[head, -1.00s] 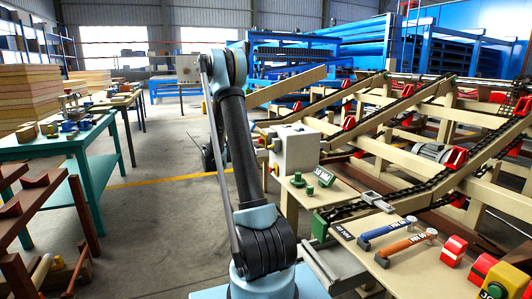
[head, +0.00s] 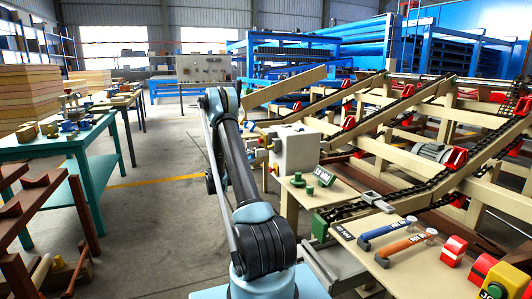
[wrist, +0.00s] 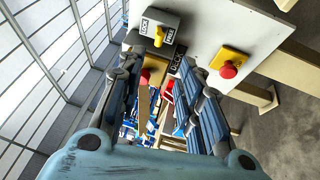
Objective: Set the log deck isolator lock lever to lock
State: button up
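The isolator lock lever (wrist: 158,37) is a small yellow handle on a grey plate at the top of the wrist view. Its plate carries a LOCK label on the left and a FREE label on the right; I cannot tell clearly which one the lever points to. The plate is on a pale control box (head: 298,148), whose panel (wrist: 215,38) fills the upper wrist view. My gripper (wrist: 160,63) is open, its two fingers apart with nothing held. The lever shows just beyond the fingertips, between them in the picture, apparently not touched. In the head view my arm partly hides the gripper.
A red stop button (wrist: 228,70) on a yellow base is on the same panel, right of my fingers. The chain log deck (head: 440,160) stands to the right of the box. A teal table (head: 80,150) is at left; the floor between is clear.

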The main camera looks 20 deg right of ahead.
aim_at(271, 147)
jog(key=x, duration=1.4)
grip_shut()
